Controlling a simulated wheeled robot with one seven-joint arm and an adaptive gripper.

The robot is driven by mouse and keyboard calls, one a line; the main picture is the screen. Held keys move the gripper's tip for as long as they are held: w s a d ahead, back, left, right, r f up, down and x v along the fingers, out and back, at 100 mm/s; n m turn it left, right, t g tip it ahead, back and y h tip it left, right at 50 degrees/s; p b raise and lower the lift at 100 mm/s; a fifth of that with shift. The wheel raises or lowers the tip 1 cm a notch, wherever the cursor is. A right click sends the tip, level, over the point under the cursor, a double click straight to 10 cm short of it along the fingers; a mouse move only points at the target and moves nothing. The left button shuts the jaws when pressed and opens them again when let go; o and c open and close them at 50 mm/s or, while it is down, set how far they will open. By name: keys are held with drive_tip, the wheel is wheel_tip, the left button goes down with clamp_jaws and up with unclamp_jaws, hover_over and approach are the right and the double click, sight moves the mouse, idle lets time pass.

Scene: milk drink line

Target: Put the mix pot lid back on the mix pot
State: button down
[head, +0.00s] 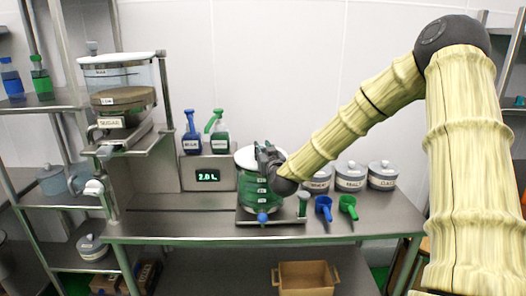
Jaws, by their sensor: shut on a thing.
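The mix pot (253,190) is a see-through vessel with green contents and white labels, standing upright on a metal base on the steel table. The white mix pot lid (244,158) is at the pot's top. My gripper (263,153) reaches in from the right over the lid and is shut on it. My gripper covers the lid's right part. I cannot tell whether the lid rests on the rim or is slightly above it.
A display reading 2.0 L (208,176) and blue (191,138) and green (218,138) bottles stand behind left. Lidded jars (351,177) and blue (324,206) and green (348,206) scoops are to the right. A sugar dispenser (118,95) stands left. The table's front left is clear.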

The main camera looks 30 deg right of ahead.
drive_tip(key=shift+f, duration=0.35)
drive_tip(key=c, duration=1.2)
unclamp_jaws()
drive_tip(key=shift+f, duration=0.15)
drive_tip(key=shift+r, duration=0.25)
drive_tip(key=shift+s+a+f, duration=0.1)
drive_tip(key=shift+s+f, duration=0.05)
drive_tip(key=shift+s, duration=0.1)
drive_tip(key=b+v, duration=0.3)
drive_tip(key=v, duration=0.8)
drive_tip(key=shift+s, duration=0.25)
